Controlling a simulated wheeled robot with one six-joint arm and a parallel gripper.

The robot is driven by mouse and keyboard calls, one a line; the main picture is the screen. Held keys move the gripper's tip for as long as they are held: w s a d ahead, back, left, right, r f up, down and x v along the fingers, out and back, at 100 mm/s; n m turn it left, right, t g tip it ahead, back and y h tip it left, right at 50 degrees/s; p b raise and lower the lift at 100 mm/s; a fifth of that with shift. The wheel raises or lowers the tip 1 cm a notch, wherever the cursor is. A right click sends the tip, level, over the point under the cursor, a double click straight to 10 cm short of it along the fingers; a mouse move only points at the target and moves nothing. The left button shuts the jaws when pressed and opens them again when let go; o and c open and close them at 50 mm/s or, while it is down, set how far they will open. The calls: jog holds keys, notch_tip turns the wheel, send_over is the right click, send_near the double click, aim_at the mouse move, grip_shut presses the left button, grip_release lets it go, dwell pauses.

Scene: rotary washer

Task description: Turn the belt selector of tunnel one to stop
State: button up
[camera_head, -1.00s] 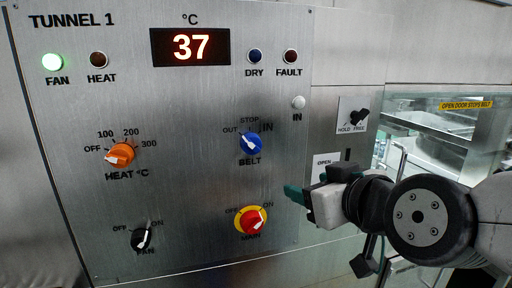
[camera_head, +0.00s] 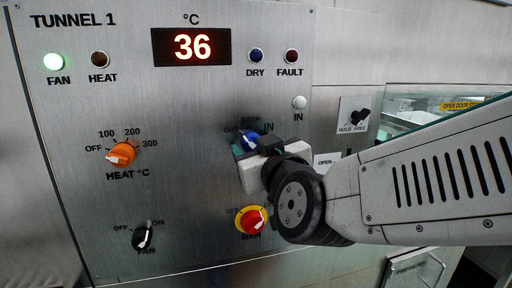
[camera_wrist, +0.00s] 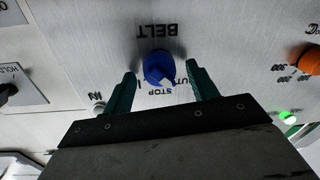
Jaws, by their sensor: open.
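The belt selector (camera_head: 250,140) is a blue knob on the tunnel 1 panel, partly hidden by my gripper in the head view. It shows clearly in the wrist view (camera_wrist: 157,66), where the panel appears upside down. Its white pointer is turned toward the OUT side, away from the STOP label (camera_wrist: 160,92). My gripper (camera_head: 248,148) is at the knob in the head view. In the wrist view its two green fingers (camera_wrist: 161,70) are open, one on each side of the knob, with gaps showing. I cannot tell how deep they reach around it.
The red and yellow main switch (camera_head: 251,220) is just below my gripper. The orange heat knob (camera_head: 121,154) and black fan knob (camera_head: 143,237) are to the left. The hold/free switch (camera_head: 360,118) is to the right. The display (camera_head: 191,47) reads 36.

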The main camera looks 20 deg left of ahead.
jog(key=c, duration=1)
jog(key=shift+m, duration=0.3)
jog(key=shift+f+m+t, duration=0.15)
jog(key=shift+m+t, duration=0.15)
jog(key=shift+m, duration=3.8)
jog(key=o, duration=1)
